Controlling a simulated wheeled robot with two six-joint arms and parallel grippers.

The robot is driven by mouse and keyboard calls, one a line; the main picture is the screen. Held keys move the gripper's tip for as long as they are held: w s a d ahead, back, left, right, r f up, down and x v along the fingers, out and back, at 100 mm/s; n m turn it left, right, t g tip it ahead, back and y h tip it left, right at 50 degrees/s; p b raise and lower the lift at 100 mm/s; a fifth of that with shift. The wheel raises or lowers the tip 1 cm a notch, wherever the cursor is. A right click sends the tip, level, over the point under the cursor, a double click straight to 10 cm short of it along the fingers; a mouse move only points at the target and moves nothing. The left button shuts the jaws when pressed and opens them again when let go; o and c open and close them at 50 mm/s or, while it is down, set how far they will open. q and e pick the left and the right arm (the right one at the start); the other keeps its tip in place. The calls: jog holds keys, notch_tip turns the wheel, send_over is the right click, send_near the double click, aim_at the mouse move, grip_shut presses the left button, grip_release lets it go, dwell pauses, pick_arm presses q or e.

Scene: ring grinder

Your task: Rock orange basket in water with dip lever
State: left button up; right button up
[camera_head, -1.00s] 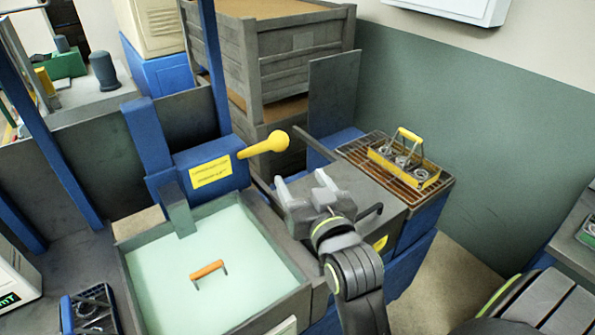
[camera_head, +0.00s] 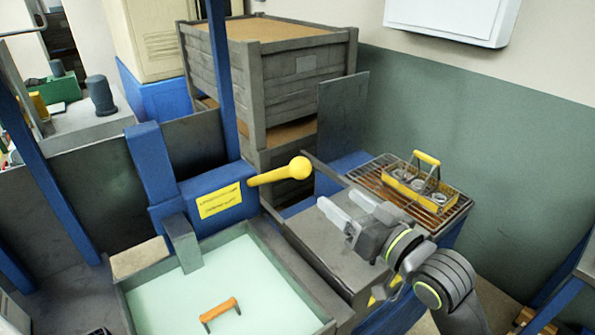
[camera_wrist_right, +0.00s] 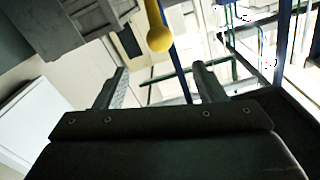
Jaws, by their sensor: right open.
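The dip lever (camera_head: 280,172) is a yellow rod with a round knob, reaching right from a blue housing (camera_head: 215,192) with a yellow label. Below it a tank of pale green water (camera_head: 230,280) holds the basket, of which only the orange handle (camera_head: 219,309) shows above the surface. My right gripper (camera_head: 342,214) is open and empty, to the right of and below the lever knob, apart from it. In the right wrist view the yellow knob (camera_wrist_right: 159,39) shows beyond and between the two open fingers (camera_wrist_right: 158,82). My left gripper is out of view.
A wire rack (camera_head: 440,210) at the right carries a yellow-handled basket (camera_head: 420,181) with several metal rings. A stacked grey crate (camera_head: 290,80) stands behind the lever. A blue post (camera_head: 220,80) rises behind the housing. A grey panel (camera_head: 343,115) stands beside the crate.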

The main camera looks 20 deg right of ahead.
aim_at(304, 170)
jog(key=x, duration=0.6)
jog(key=shift+w+a+r, duration=0.1)
jog(key=shift+w, duration=0.15)
jog(key=p+x, duration=0.1)
jog(key=x, duration=0.7)
jog(key=shift+w, duration=0.1)
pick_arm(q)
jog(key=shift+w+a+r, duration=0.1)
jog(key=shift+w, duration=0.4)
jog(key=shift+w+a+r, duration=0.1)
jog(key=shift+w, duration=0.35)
pick_arm(e)
jog(key=shift+w+a, duration=0.2)
jog(key=shift+w, duration=0.35)
